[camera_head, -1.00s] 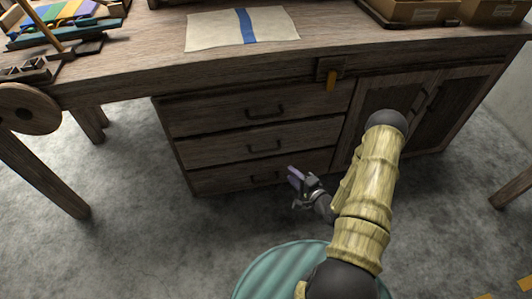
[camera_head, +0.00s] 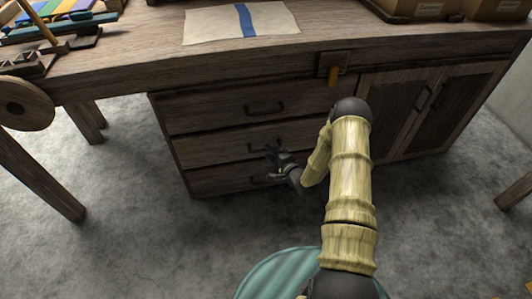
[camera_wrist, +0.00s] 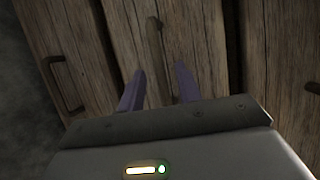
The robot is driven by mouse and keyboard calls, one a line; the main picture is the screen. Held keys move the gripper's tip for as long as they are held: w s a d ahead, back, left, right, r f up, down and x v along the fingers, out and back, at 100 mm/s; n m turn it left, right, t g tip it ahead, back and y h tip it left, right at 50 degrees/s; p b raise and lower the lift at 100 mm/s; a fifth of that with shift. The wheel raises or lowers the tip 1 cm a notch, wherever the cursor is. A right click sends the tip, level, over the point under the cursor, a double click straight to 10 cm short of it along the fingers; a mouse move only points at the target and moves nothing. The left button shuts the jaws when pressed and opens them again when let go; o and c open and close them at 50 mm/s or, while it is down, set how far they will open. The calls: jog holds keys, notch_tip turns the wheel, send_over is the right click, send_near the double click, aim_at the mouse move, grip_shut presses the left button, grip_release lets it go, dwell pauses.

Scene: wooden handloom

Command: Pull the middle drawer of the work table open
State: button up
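The work table's middle drawer (camera_head: 215,149) is the second of three stacked wooden drawers and looks shut. Its dark bar handle (camera_head: 262,145) is partly covered by my gripper (camera_head: 272,152) in the head view. In the wrist view the same handle (camera_wrist: 155,35) runs lengthwise at the centre. My gripper's two purple fingers (camera_wrist: 160,88) are open, one on each side of the handle's line, with the drawer front behind them. I cannot tell whether they touch the handle.
The top drawer (camera_head: 210,112) and bottom drawer (camera_head: 215,180) look shut. A cabinet with two doors (camera_head: 400,105) stands to the right. A cloth with a blue stripe (camera_head: 210,25) lies on the table top. The floor (camera_head: 150,240) in front of the drawers is clear.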

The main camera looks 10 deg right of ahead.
jog(key=shift+b+x, duration=0.35)
jog(key=shift+x, duration=1.25)
grip_shut()
jog(key=shift+f, duration=0.1)
